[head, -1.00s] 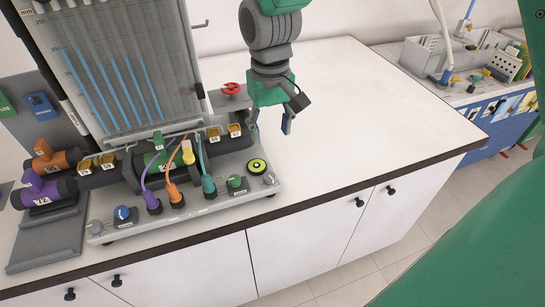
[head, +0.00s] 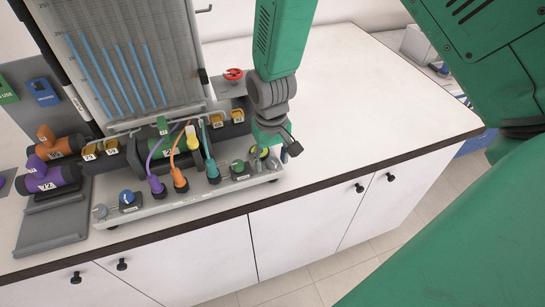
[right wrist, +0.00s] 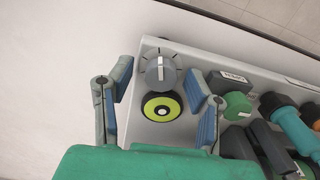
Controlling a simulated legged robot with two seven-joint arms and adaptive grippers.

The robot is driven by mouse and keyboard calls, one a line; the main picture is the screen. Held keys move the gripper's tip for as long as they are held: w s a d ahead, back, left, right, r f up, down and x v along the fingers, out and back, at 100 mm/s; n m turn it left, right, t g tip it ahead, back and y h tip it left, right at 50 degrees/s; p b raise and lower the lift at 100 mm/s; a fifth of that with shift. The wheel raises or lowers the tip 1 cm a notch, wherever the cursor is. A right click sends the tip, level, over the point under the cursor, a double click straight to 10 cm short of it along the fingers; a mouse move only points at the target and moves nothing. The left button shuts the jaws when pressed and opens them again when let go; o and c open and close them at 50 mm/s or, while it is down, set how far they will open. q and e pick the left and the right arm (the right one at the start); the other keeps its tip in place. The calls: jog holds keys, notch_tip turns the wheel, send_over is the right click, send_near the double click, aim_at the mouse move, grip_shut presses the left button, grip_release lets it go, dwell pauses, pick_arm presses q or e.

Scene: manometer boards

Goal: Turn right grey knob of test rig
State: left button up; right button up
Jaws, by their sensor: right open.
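The test rig (head: 185,200) is a grey board with a row of knobs and cables along its front. My right gripper (right wrist: 160,78) is open, pointing down, with one blue-padded finger on each side of the knob and visible gaps between. In the head view my right gripper (head: 277,150) is over the rig's right end and partly hides the knob. My left gripper is not in view.
A green knob (right wrist: 237,104) and a teal plug (right wrist: 295,128) stand close to the right finger in the wrist view. A red valve handle (head: 233,74) is behind. The white tabletop (head: 390,100) to the right is clear.

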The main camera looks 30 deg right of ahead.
jog(key=shift+a+r, duration=0.15)
jog(key=shift+a, duration=0.4)
jog(key=c, duration=0.7)
jog(key=shift+d, duration=0.2)
grip_shut()
jog(key=shift+d, duration=0.6)
jog(key=shift+a, duration=0.2)
jog(key=shift+a+n+p, duration=0.35)
jog(key=shift+n+p, duration=0.1)
jog(key=shift+n, duration=0.25)
jog(key=shift+d, duration=0.25)
jog(key=o, duration=0.6)
grip_release()
jog(key=shift+d, duration=0.1)
jog(key=shift+c, duration=0.2)
jog(key=shift+o, duration=0.7)
jog(key=shift+w+f, duration=0.1)
jog(key=shift+f, duration=0.1)
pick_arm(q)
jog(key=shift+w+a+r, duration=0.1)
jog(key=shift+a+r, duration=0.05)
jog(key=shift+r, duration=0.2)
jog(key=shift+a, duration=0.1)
pick_arm(e)
jog(key=shift+r, duration=0.1)
